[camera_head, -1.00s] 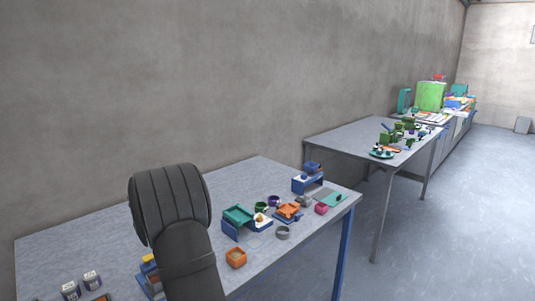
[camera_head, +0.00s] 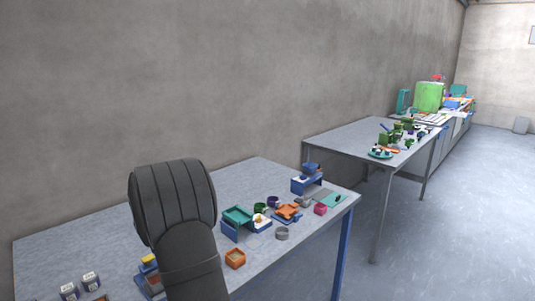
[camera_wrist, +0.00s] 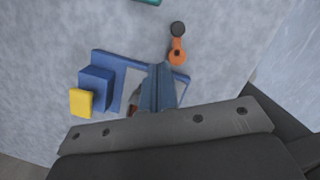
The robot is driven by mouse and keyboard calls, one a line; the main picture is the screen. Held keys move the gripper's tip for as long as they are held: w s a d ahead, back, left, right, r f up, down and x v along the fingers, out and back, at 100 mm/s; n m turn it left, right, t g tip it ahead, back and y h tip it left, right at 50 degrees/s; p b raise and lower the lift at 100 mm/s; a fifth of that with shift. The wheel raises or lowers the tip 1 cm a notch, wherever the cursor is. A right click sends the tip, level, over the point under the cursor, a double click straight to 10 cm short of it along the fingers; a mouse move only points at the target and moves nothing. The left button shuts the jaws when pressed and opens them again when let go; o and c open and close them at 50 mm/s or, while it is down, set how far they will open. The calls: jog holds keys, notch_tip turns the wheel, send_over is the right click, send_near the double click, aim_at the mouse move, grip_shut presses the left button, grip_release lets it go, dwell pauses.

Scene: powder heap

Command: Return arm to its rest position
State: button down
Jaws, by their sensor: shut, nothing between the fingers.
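My arm (camera_head: 185,215) rises dark and bulky in front of the near table in the head view, and it hides my gripper there. In the wrist view my gripper (camera_wrist: 158,68) points down with its narrow fingers shut together and empty. Below or behind the fingers is a blue fixture (camera_wrist: 102,60) with a blue block and a yellow block (camera_wrist: 81,102) at its left. An orange piece with a dark round end (camera_wrist: 177,50) lies just right of the fingertips. The fingers and the wrist bracket hide part of the fixture.
The near table (camera_head: 75,240) carries a teal tray (camera_head: 238,214), an orange box (camera_head: 235,258), a grey ring (camera_head: 282,233) and a blue stand (camera_head: 306,184) to the right of my arm. Bare tabletop lies behind the arm.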

jog(key=v, duration=0.6)
jog(key=shift+r, duration=0.35)
jog(key=shift+f, duration=0.1)
